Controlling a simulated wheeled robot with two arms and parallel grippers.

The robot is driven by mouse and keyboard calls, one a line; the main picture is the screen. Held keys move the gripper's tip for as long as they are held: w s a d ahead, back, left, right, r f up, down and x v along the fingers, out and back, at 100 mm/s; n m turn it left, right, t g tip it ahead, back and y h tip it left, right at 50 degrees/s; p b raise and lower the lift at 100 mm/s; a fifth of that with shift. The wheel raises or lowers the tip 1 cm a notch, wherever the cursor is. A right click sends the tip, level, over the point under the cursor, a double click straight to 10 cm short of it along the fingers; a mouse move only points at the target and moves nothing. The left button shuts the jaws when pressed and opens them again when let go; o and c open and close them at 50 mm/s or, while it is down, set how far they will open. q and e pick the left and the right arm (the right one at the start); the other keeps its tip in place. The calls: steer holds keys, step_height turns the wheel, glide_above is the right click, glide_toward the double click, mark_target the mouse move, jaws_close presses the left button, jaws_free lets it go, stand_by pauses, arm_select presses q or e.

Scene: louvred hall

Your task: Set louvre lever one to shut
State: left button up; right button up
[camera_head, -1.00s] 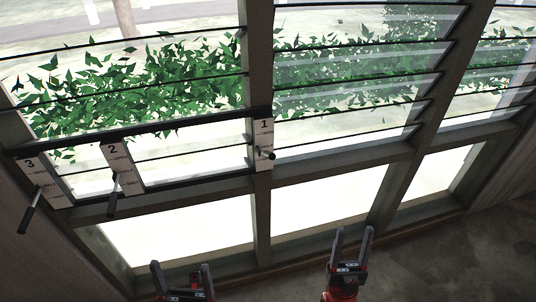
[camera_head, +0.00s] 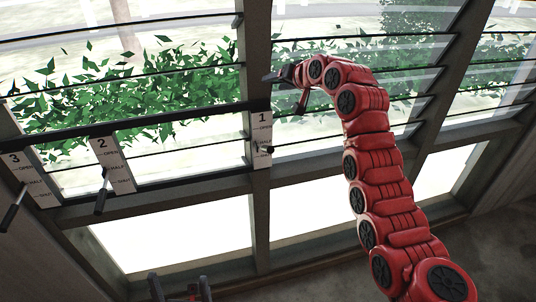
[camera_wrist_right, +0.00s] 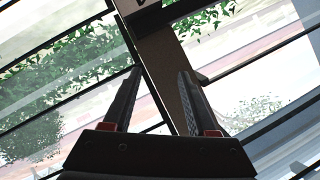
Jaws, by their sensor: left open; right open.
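Lever one (camera_head: 266,149) is a short dark handle on the white plate marked 1 (camera_head: 261,127), on the middle post. Its tip points out toward me and slightly right, around the middle of the plate; I cannot tell its exact mark. My right gripper (camera_head: 276,77) is raised in front of the window, above and slightly right of the plate, apart from the lever. In the right wrist view its two fingers (camera_wrist_right: 160,75) are apart and empty, with the post behind them. My left gripper (camera_head: 181,287) is open and empty at the bottom edge, low and far from the levers.
Lever two (camera_head: 102,192) and lever three (camera_head: 14,207) hang at the left on their own plates. Glass louvre slats (camera_head: 340,75) fill the upper window, with leafy plants behind. A dark rail (camera_head: 180,125) runs left from plate one. Bare floor (camera_head: 490,255) lies at lower right.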

steer(key=s+n+g+h, duration=0.2)
steer(key=s+g, duration=0.2)
steer(key=s, duration=0.4)
steer(key=g+h+b, duration=0.2)
steer(key=b, duration=0.6)
glide_above(268, 149)
steer(key=d, duration=0.2)
step_height(268, 149, down, 7)
steer(key=p+x, duration=0.1)
steer(key=x, duration=0.2)
steer(key=p+x, duration=0.2)
steer(key=x, duration=0.1)
steer(key=s+p+x, duration=0.1)
steer(key=p+x, duration=0.1)
steer(key=x, duration=0.2)
steer(key=shift+d+f, duration=0.2)
steer(key=shift+w+f, duration=0.1)
steer(key=shift+f, duration=0.25)
jaws_close()
